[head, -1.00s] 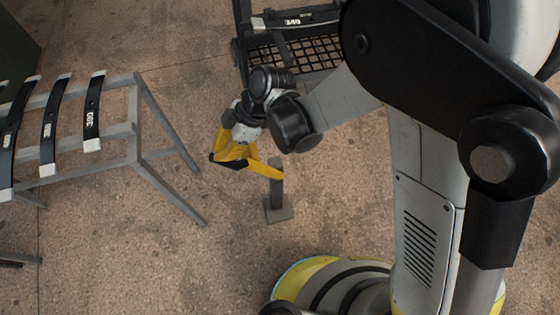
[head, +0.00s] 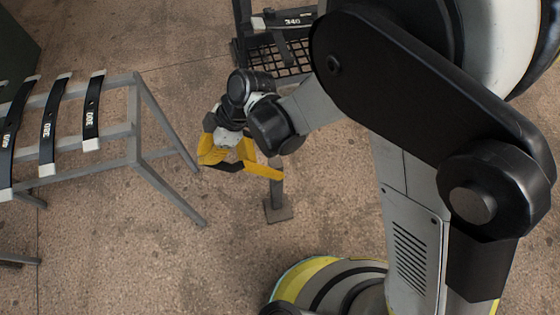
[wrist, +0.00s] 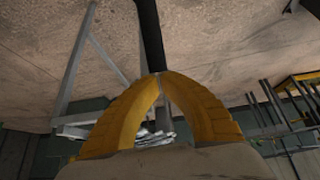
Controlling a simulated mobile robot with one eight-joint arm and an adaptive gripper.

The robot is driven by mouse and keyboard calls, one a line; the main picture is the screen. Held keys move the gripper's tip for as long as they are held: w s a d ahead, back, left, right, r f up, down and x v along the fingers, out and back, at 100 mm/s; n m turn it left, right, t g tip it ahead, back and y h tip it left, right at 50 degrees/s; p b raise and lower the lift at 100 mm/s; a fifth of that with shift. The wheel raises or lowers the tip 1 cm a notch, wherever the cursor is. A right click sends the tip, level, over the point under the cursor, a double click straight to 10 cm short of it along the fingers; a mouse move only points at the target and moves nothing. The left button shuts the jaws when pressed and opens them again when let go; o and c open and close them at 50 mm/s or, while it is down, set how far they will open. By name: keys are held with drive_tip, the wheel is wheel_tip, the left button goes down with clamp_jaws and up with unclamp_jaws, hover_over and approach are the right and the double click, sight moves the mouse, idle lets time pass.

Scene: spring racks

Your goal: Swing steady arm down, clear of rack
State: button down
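The back rack (head: 243,60) is dark, with a mesh panel and a black spring strip marked 340 (head: 292,20) on top. A short dark bar (head: 282,46) lies against its front; I cannot tell for sure whether this is the steady arm. My gripper (head: 281,175) has yellow fingers that meet at the tips, in front of a slim dark upright post (head: 276,190) on a square foot. In the wrist view the closed fingertips (wrist: 160,76) overlap the end of a dark bar (wrist: 150,35). I see nothing clearly clamped between them.
A grey metal frame (head: 133,120) at left carries black spring strips (head: 92,112) with pale ends. Open concrete floor (head: 120,240) lies between it and my base. The wrist view shows a yellow-topped rack of bars (wrist: 300,82) at right.

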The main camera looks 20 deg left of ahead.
sight(224, 163)
drive_tip(key=shift+s+a, duration=0.6)
drive_tip(key=shift+a, duration=0.35)
drive_tip(key=shift+w+d+b, duration=0.15)
drive_tip(key=shift+w+d, duration=0.4)
drive_tip(key=shift+d, duration=0.3)
drive_tip(key=shift+w+d+b, duration=0.1)
drive_tip(key=shift+w+d, duration=0.4)
drive_tip(key=shift+d, duration=0.35)
drive_tip(key=shift+w+d+b, duration=0.15)
drive_tip(key=shift+w+d, duration=0.4)
drive_tip(key=shift+d, duration=0.3)
